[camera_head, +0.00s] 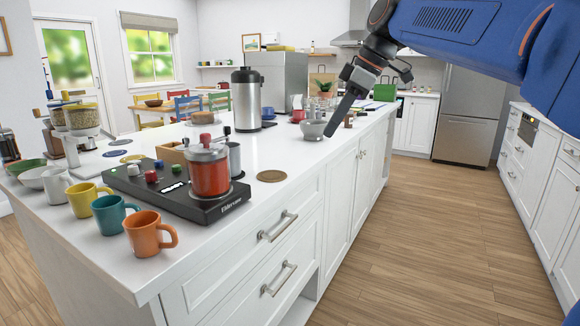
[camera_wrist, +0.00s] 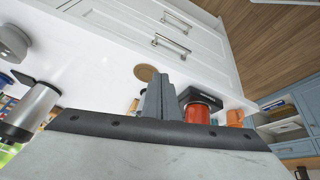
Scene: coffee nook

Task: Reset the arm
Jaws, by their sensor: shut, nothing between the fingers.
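My blue arm reaches in from the upper right of the head view. My gripper (camera_head: 336,124) is shut and empty, its dark fingers pointing down and left over the far right part of the white island counter (camera_head: 250,150). In the head view its fingertips overlap the area beside a grey bowl (camera_head: 312,130); I cannot tell whether they touch anything. In the wrist view the shut fingers (camera_wrist: 163,98) stick up over the dark edge of my wrist, with the counter beyond them.
A black scale (camera_head: 190,203) bears a red canister (camera_head: 209,172). Several mugs, including an orange one (camera_head: 148,233), stand at the counter's near left. A steel airpot (camera_head: 246,100) stands farther back. A round coaster (camera_head: 271,176) lies near the front edge. The wooden floor (camera_head: 440,240) at right is clear.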

